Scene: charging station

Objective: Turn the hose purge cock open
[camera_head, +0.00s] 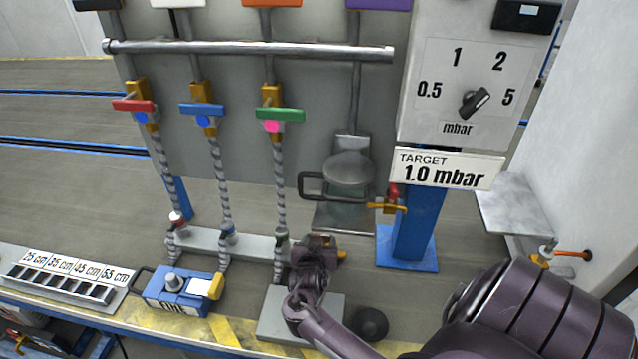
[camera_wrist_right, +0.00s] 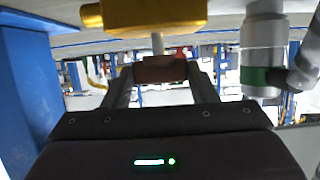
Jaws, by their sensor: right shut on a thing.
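In the wrist view the purge cock has a yellow body (camera_wrist_right: 150,14), a pale stem and a dark red handle (camera_wrist_right: 160,69). My right gripper (camera_wrist_right: 160,74) is shut on this handle, with a finger on each side. In the head view my right gripper (camera_head: 318,243) is at the lower end of the green-marked hose (camera_head: 280,185) and hides most of the cock. A small yellow part (camera_head: 342,255) shows just right of the gripper. My left gripper is not in view.
Red (camera_head: 133,105), blue (camera_head: 202,109) and green (camera_head: 281,115) valve handles stand on the panel above. A blue post (camera_head: 413,232) stands further right.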

